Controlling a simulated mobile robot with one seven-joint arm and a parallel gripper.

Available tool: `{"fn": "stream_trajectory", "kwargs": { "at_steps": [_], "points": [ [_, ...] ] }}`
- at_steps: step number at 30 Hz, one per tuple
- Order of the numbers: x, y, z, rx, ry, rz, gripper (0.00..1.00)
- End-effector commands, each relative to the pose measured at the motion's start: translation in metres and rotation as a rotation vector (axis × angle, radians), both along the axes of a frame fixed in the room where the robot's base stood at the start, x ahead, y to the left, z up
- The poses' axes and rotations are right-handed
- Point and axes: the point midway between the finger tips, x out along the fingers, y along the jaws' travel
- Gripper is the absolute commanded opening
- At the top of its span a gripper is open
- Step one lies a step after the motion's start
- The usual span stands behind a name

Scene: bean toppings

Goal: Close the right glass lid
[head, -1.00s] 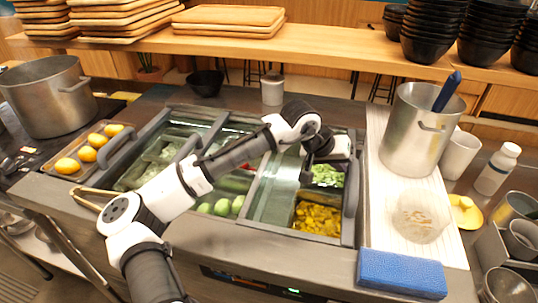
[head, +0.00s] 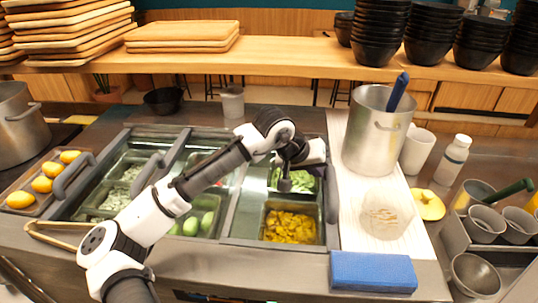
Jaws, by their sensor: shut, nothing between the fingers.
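The topping counter (head: 228,240) has glass-covered bays with grey handles. At its right bay, a long grey handle (head: 333,192) runs along the right edge, beside the open-looking containers. I cannot tell exactly how far the right glass lid covers this bay. My gripper (head: 285,185) is shut and empty, pointing down over the chopped green topping (head: 302,181), left of that handle and apart from it. Yellow topping (head: 290,226) lies in front of it. My arm crosses the middle of the counter and hides part of the bays.
A white board (head: 350,222) to the right carries a steel pot (head: 372,140) and a clear container (head: 387,213). A blue sponge (head: 373,271) lies at the front right. Two other grey handles (head: 75,175) stand at the left bays. Tongs (head: 55,236) lie front left.

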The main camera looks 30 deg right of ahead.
Motion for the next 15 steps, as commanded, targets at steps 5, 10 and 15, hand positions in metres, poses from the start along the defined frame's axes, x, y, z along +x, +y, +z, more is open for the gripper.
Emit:
{"fn": "stream_trajectory", "kwargs": {
  "at_steps": [5,10,15],
  "points": [
    [0.0,0.026,0.031,-0.001,-0.004,0.004,0.0],
    [-0.002,0.049,0.062,0.0,-0.004,0.005,0.0],
    [-0.003,0.066,0.084,0.002,-0.004,0.007,0.0]
  ]
}}
